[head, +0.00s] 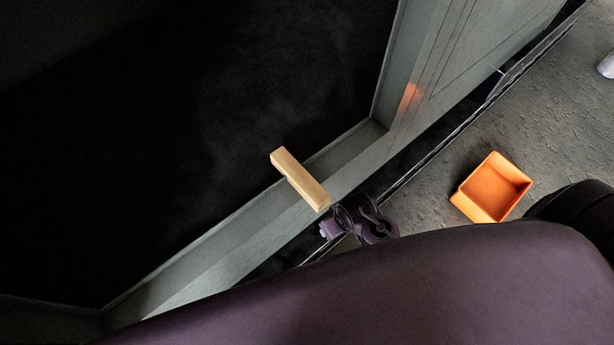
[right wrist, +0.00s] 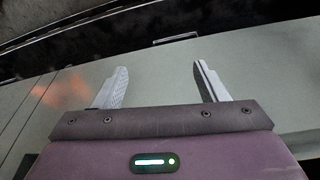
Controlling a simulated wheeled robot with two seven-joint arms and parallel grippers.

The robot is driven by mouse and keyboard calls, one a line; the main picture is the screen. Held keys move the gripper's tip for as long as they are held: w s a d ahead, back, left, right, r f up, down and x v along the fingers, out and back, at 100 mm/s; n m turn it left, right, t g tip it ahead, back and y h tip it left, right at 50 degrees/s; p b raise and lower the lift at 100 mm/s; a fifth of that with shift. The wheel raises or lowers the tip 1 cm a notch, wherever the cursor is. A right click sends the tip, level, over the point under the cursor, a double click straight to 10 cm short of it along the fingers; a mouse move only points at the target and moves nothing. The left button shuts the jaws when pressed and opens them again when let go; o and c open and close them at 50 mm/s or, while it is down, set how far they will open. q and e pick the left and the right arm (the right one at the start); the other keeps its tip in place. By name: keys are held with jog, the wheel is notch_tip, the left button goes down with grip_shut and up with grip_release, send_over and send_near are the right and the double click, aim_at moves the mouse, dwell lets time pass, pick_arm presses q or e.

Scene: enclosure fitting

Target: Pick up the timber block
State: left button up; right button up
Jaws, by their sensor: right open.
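The timber block (head: 300,180) is a pale, long, square-edged piece in the middle of the head view. It overlaps the inner edge of a grey frame (head: 215,258), with its upper end over the dark opening; I cannot tell what it rests on. In the right wrist view my right gripper (right wrist: 160,85) is open and empty, its two fingers wide apart over a plain grey surface. The block does not show in that view. My left gripper is not in view.
An orange open bin (head: 492,188) stands on the rough grey floor at the right. A thin handle (right wrist: 176,38) shows on the grey surface's edge in the wrist view.

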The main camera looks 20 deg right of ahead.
notch_tip(320, 180, up, 10)
jog(key=w, duration=0.2)
jog(key=w+a+r+n+t+y, duration=0.1)
jog(key=w+a+r+n+y, duration=0.15)
jog(key=w+a+n, duration=0.35)
jog(key=w+a+r+n+t+y, duration=0.1)
jog(key=a+r+n, duration=0.25)
jog(key=a, duration=0.45)
jog(key=w+a+r+n+t+y, duration=0.2)
jog(key=w+a+n, duration=0.2)
jog(key=a+n, duration=0.25)
jog(key=n+g+h, duration=0.6)
jog(key=n+g, duration=0.1)
jog(key=n, duration=1.5)
send_over(299, 174)
jog(key=f, duration=0.4)
jog(key=shift+w+d+f+p, duration=0.1)
jog(key=shift+w+f+p, duration=0.1)
jog(key=shift+p, duration=0.1)
jog(key=f, duration=0.2)
jog(key=f+p, duration=0.1)
jog(key=f, duration=0.3)
jog(key=shift+s+f, duration=0.15)
jog(key=shift+s, duration=0.15)
jog(key=shift+f, duration=0.55)
jog(key=c, duration=1.1)
jog(key=shift+c, duration=0.5)
